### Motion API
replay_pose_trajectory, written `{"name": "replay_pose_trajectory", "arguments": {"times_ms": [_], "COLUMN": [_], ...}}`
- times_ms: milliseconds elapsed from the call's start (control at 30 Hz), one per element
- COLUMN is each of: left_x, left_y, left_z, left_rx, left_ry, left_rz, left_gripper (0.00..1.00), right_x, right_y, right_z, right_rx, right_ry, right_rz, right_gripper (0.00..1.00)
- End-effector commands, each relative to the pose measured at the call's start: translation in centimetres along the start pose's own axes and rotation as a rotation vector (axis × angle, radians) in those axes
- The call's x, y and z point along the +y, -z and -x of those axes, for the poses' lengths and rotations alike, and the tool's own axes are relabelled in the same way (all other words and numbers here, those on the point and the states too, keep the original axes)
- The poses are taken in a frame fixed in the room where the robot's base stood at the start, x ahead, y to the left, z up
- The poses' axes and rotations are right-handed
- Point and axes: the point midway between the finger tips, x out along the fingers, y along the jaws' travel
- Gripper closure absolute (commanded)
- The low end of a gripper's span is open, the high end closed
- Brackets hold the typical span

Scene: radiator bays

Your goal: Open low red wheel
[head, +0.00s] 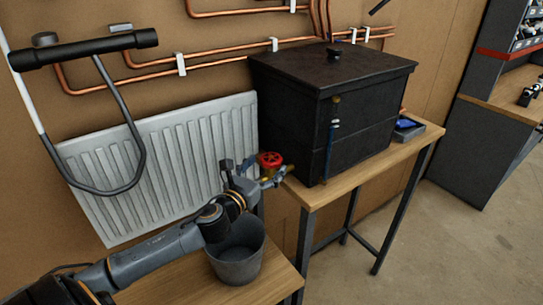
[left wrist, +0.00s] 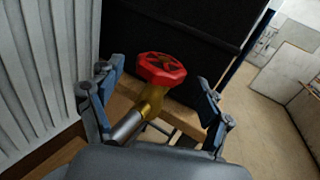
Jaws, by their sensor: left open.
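The red wheel (head: 270,159) sits low, on a brass valve just right of the radiator (head: 165,150) and left of the dark tank (head: 330,110). In the left wrist view the red wheel (left wrist: 161,68) is on top of the brass valve body (left wrist: 152,103), with a grey pipe below it. My left gripper (head: 268,178) is open at the valve. In the left wrist view its two blue-padded fingers stand apart, left and right of the valve, with the wheel a little beyond the fingertips. I cannot tell whether a finger touches it. My right gripper is not seen.
A grey bucket (head: 237,252) stands on a low wooden table under my left wrist. The tank rests on a wooden bench (head: 318,190) with a blue-filled tray (head: 409,129) at its right. Copper pipes (head: 215,63) run along the wall. Floor at the right is clear.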

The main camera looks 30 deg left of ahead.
Motion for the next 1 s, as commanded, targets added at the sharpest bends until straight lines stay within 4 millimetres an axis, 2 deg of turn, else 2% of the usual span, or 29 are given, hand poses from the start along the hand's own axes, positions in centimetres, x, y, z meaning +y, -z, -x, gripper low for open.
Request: {"name": "replay_pose_trajectory", "arguments": {"times_ms": [100, 233, 600, 867, 1000], "left_x": [0.0, 0.0, -0.1, 0.0, -0.1], "left_y": [-0.3, -0.1, 0.1, 0.0, 0.0], "left_z": [-1.8, -2.9, -3.4, -3.4, -3.4], "left_rx": [-0.001, 0.0, 0.001, 0.001, 0.0], "left_ry": [-0.001, 0.0, 0.001, 0.001, -0.001], "left_rz": [0.002, 0.001, 0.0, 0.0, 0.0], "left_gripper": [0.21, 0.21, 0.21, 0.74, 0.77], "right_x": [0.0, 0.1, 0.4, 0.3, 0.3], "right_y": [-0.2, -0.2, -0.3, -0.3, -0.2], "right_z": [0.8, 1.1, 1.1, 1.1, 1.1], "right_rx": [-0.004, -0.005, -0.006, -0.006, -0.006], "right_ry": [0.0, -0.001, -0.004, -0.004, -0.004], "right_rz": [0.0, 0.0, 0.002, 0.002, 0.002], "right_gripper": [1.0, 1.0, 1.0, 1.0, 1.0]}}
